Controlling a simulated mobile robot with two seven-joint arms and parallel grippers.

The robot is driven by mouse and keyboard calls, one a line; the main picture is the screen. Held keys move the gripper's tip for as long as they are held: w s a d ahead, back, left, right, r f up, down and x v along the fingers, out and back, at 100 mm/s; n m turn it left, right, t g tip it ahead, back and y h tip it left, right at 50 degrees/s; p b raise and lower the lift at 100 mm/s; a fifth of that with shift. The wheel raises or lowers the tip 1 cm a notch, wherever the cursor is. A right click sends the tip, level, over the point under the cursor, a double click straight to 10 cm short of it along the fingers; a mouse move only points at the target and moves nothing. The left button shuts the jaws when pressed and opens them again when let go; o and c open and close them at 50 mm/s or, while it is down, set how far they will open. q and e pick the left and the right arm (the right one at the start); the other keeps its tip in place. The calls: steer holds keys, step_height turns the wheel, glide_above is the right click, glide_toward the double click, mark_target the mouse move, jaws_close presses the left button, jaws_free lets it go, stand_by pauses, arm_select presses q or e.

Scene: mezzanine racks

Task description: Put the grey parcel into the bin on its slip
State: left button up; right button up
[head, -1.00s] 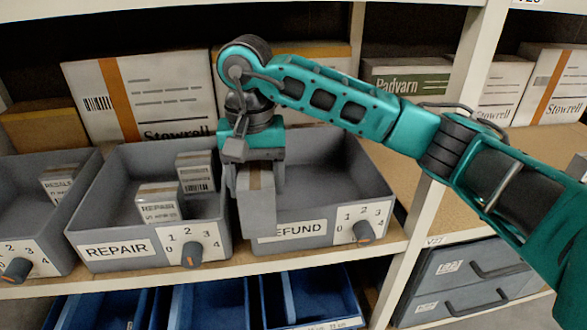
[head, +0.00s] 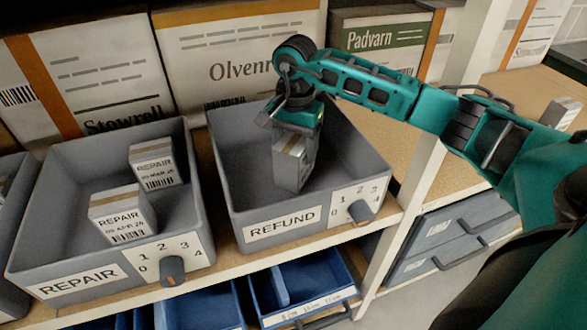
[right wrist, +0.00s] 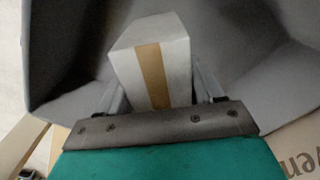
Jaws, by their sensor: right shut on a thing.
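The grey parcel (head: 293,167), a small box with a brown tape strip, is inside the walls of the REFUND bin (head: 350,160). Its printed slip is too small to read. My right gripper (head: 300,135) is shut on its upper end from above. In the right wrist view the parcel (right wrist: 150,65) stands between the two fingers, with grey bin walls around it. I cannot tell whether it touches the bin floor. The REFUND bin holds nothing else that I can see. My left gripper is not in view.
The REPAIR bin (head: 30,225) on the left holds two small REPAIR boxes (head: 122,213). Both bins have front dials. Large cartons (head: 235,60) stand behind, blue bins (head: 310,280) below. A white rack post (head: 425,165) is right of the REFUND bin, under my arm.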

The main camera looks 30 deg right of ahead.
step_height(320, 180, down, 4)
steer(key=shift+f+b, duration=0.1)
steer(key=shift+b, duration=1.05)
steer(key=shift+w, duration=0.1)
steer(key=o, duration=1.3)
steer(key=shift+c, duration=0.2)
